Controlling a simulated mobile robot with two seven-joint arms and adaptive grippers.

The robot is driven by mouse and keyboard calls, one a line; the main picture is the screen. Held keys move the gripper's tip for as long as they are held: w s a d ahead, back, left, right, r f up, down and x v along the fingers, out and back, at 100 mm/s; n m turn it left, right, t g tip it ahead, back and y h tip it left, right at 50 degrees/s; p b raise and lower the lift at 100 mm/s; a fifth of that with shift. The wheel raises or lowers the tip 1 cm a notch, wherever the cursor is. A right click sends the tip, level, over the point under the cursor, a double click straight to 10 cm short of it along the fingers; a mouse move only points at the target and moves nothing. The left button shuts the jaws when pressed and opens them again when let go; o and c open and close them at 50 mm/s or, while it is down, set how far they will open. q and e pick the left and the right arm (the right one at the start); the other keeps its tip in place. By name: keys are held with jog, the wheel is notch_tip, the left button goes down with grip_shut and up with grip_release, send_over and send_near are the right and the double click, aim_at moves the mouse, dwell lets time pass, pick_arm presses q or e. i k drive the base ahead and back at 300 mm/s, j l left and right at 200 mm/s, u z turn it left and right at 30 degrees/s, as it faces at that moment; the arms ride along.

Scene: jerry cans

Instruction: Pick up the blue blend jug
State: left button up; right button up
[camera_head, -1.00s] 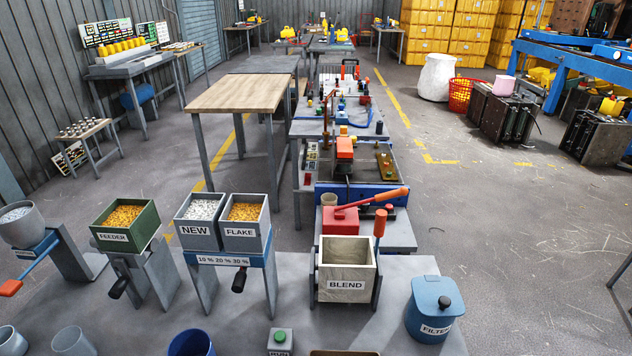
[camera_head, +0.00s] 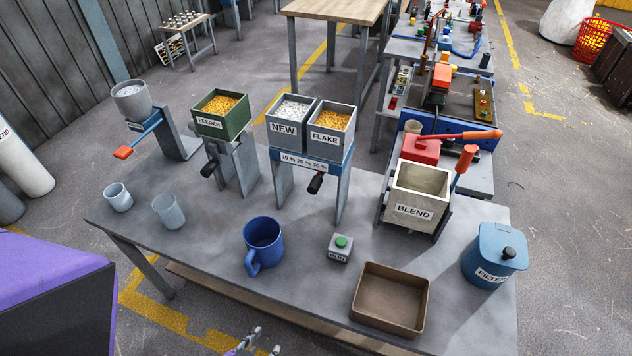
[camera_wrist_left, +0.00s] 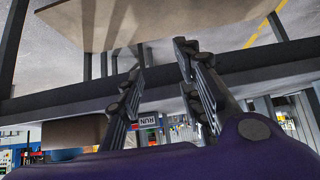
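The blue jug (camera_head: 263,240) stands upright on the grey table in the head view, with its handle toward the front. My left gripper (camera_head: 260,342) shows only at the bottom edge of the head view, in front of the table and apart from the jug. In the left wrist view its two fingers (camera_wrist_left: 158,62) are spread with nothing between them. I cannot make out the jug in the left wrist view. My right gripper is in neither view.
The grey table (camera_head: 215,245) also holds two grey cups (camera_head: 168,211), a RUN button box (camera_head: 340,248), a brown tray (camera_head: 390,300), a blue FILTER canister (camera_head: 494,256) and a BLEND hopper (camera_head: 418,190). Feeder stands rise behind the jug. A lower wooden shelf (camera_head: 290,322) runs along the front.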

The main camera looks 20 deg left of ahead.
aim_at(262, 235)
jog(key=k+u, duration=0.15)
jog(key=u, duration=0.3)
jog(key=k+j+u, duration=0.1)
jog(key=u, duration=0.4)
jog(key=k+l+z, duration=0.3)
jog(key=k+j, duration=0.05)
jog(key=k, duration=0.1)
